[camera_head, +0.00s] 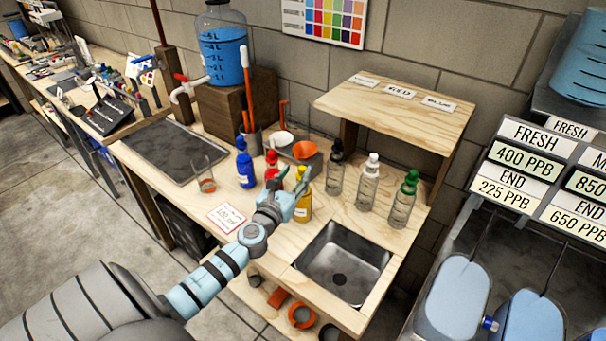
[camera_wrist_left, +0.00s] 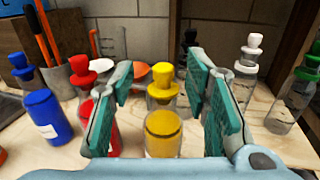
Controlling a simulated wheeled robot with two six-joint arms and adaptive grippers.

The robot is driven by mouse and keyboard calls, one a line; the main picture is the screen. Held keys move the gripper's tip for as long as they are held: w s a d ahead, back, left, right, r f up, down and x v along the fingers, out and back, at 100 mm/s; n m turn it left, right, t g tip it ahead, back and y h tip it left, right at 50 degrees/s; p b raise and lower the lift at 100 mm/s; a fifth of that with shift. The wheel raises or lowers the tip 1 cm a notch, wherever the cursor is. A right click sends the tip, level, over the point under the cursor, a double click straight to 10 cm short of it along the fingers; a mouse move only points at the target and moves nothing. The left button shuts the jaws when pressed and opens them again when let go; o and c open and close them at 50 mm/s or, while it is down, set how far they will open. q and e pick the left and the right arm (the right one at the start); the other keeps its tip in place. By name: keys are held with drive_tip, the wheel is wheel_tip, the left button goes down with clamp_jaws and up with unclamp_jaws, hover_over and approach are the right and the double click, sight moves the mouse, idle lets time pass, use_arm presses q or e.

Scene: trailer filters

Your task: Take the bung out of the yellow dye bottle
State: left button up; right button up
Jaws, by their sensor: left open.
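The yellow dye bottle (camera_head: 303,207) stands upright on the wooden bench, with its yellow bung (camera_head: 304,174) seated in the neck. In the left wrist view the bottle (camera_wrist_left: 163,132) is in the middle, and the bung (camera_wrist_left: 163,80) shows clearly on top. My left gripper (camera_head: 287,186) is open and empty, in front of the bottle and partly covering it in the head view. In the wrist view its green-padded fingers (camera_wrist_left: 158,75) stand on either side of the bung and bottle, with gaps visible. I cannot tell how far the fingertips reach. My right gripper is not in view.
A red bottle (camera_head: 271,168) and a blue bottle (camera_head: 245,170) stand left of the yellow one. Black-, white- (camera_head: 368,183) and green-topped (camera_head: 403,200) clear bottles stand to its right. A sink (camera_head: 343,262) is at the front right. A wooden shelf (camera_head: 396,104) overhangs behind.

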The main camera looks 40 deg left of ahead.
sight(301, 171)
use_arm(q)
drive_tip(key=x, duration=0.4)
drive_tip(key=shift+w+d+f+b, duration=0.15)
drive_tip(key=shift+w+f+b, duration=0.15)
drive_tip(key=shift+f+b, duration=0.1)
drive_tip(key=shift+r, duration=0.1)
drive_tip(key=c, duration=0.9)
drive_tip(key=shift+c, duration=0.2)
